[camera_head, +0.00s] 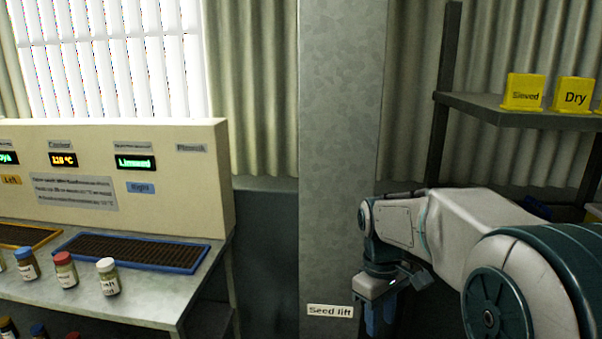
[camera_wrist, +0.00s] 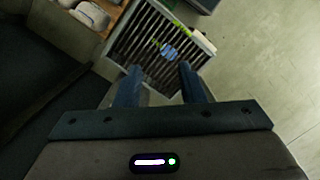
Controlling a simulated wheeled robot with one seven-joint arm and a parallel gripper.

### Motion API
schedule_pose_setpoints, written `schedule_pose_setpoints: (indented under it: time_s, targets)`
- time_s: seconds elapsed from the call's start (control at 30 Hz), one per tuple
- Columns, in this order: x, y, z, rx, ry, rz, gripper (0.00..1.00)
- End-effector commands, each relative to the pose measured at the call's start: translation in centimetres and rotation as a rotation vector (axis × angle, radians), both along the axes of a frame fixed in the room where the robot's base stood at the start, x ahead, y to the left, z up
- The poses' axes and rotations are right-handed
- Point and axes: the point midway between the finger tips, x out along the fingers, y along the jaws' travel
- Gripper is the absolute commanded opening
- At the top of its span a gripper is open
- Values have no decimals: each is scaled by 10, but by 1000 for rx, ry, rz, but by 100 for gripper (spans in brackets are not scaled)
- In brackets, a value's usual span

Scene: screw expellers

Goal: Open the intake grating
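A dark slatted grating (camera_wrist: 150,38) in a pale frame shows at the top of the wrist view. A yellow-green strip and a small blue mark or item lie on its slats; I cannot read them. My gripper (camera_wrist: 161,72) points toward it, with two blue fingers apart and nothing between them. The fingertips overlap the grating's near edge in the picture; I cannot tell whether they touch it. In the head view my gripper (camera_head: 380,318) hangs low, right of the "Seed lift" label (camera_head: 330,311). The slatted grating is not visible in the head view.
A grey column (camera_head: 340,150) stands left of my arm. At left, a bench (camera_head: 150,300) carries a control panel (camera_head: 110,165), a blue-framed tray (camera_head: 135,250) and several jars. A shelf (camera_head: 530,115) with yellow signs is at right. Bare floor (camera_wrist: 265,65) lies right of the grating.

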Motion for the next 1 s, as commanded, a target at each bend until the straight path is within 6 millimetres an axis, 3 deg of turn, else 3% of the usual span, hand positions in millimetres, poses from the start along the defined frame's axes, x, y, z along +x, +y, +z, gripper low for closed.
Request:
schedule_pose_setpoints:
  time_s: [0.03, 0.3, 0.5, 0.73, 0.77, 0.9, 1.0]
  targets:
    - [-12, 0, 12, -6, -31, -43, 36]
    - [-70, 2, 37, 4, -190, -303, 36]
    - [-110, 3, 44, 46, -296, -490, 36]
    - [-136, 3, 42, 94, -364, -631, 36]
    - [-138, 4, 42, 98, -368, -640, 33]
    - [-141, 4, 40, 105, -375, -659, 0]
    - [-141, 4, 40, 105, -375, -660, 0]
